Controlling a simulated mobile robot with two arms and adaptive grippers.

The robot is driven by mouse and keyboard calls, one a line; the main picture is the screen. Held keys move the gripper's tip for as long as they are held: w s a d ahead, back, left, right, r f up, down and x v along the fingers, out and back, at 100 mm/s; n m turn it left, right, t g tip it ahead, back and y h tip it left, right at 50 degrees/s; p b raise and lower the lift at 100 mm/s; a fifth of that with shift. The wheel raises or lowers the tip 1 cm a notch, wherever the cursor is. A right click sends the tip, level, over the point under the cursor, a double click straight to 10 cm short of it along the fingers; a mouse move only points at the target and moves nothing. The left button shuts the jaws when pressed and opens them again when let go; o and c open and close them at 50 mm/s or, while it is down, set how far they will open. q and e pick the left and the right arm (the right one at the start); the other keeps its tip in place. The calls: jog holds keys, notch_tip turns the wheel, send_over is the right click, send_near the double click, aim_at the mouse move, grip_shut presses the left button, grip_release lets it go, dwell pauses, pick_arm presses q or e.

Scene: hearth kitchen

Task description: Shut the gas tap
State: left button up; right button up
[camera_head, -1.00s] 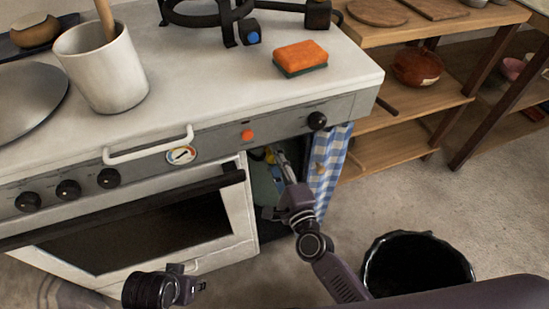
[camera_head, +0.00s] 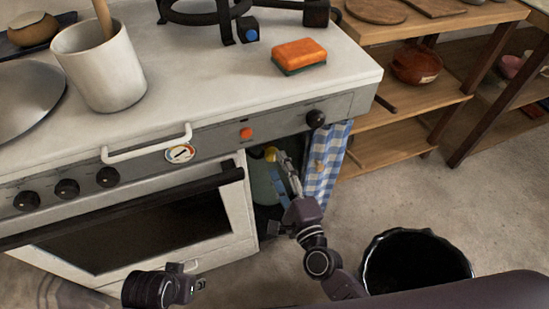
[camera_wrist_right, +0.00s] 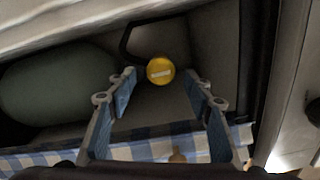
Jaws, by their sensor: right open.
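The gas tap is a round yellow knob with a pale bar across its face, in the right wrist view (camera_wrist_right: 161,70) and small in the head view (camera_head: 271,154). It sits in the dark compartment beside the oven, near a grey-green gas bottle (camera_wrist_right: 58,84). My right gripper (camera_wrist_right: 168,95) is open and empty. Its two blue-padded fingers stand to either side of the knob in the wrist picture; I cannot tell whether they reach it. The right gripper also shows at the compartment's opening in the head view (camera_head: 277,172). My left gripper is at the bottom left (camera_head: 190,284), its fingers unclear.
A blue checked curtain (camera_head: 328,170) hangs at the compartment's right side. The oven door (camera_head: 150,215) is on the left. A black bin (camera_head: 415,262) stands on the floor at the right. A sponge (camera_head: 299,56) lies on the stove top.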

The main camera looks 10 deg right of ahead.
jog(key=v, duration=0.7)
jog(key=shift+s, duration=0.3)
jog(key=shift+d, duration=0.1)
